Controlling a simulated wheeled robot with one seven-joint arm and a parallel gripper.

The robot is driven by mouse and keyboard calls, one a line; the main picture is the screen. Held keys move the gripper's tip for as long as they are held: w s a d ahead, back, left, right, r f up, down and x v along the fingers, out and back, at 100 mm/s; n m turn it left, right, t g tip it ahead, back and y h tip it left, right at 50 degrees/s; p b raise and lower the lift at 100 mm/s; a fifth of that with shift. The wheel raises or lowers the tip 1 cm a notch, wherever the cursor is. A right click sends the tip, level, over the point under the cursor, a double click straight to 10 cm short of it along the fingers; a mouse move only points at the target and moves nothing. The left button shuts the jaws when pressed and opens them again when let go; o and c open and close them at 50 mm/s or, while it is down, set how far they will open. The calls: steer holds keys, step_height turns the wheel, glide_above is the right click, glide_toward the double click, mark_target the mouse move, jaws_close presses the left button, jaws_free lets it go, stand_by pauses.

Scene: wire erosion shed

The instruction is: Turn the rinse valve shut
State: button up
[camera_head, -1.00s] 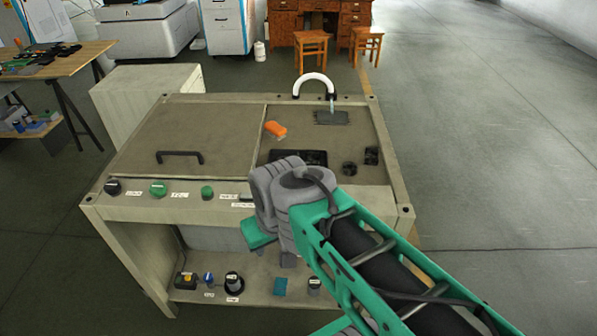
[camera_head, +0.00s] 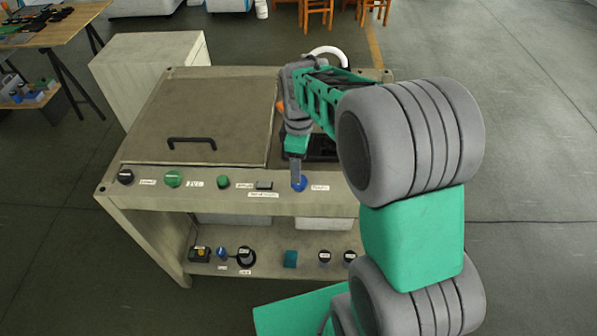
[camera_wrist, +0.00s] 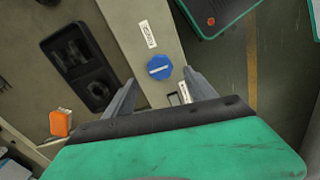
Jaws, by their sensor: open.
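A round blue knob (camera_head: 299,184) sits on the front control strip of the bench, right of the other controls, with a small white label beside it. I take it for the rinse valve. In the wrist view the blue knob (camera_wrist: 159,67) has a white line across its face. My gripper (camera_head: 296,168) points down at it from above. In the wrist view my gripper (camera_wrist: 162,83) is open, its fingers on either side of the knob with gaps showing. I cannot tell how deep the fingertips reach.
Other controls on the strip are a black knob (camera_head: 125,177), a green knob (camera_head: 172,179) and a green button (camera_head: 223,182). A lid with a black handle (camera_head: 192,143) covers the bench's left. Several devices stand on the lower shelf (camera_head: 270,268). An orange block (camera_wrist: 60,122) lies on top.

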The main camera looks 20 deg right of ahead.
step_height(320, 180, down, 6)
steer(key=shift+f+p, duration=0.1)
steer(key=shift+p, duration=0.4)
steer(key=shift+c, duration=0.5)
steer(key=c, duration=1.3)
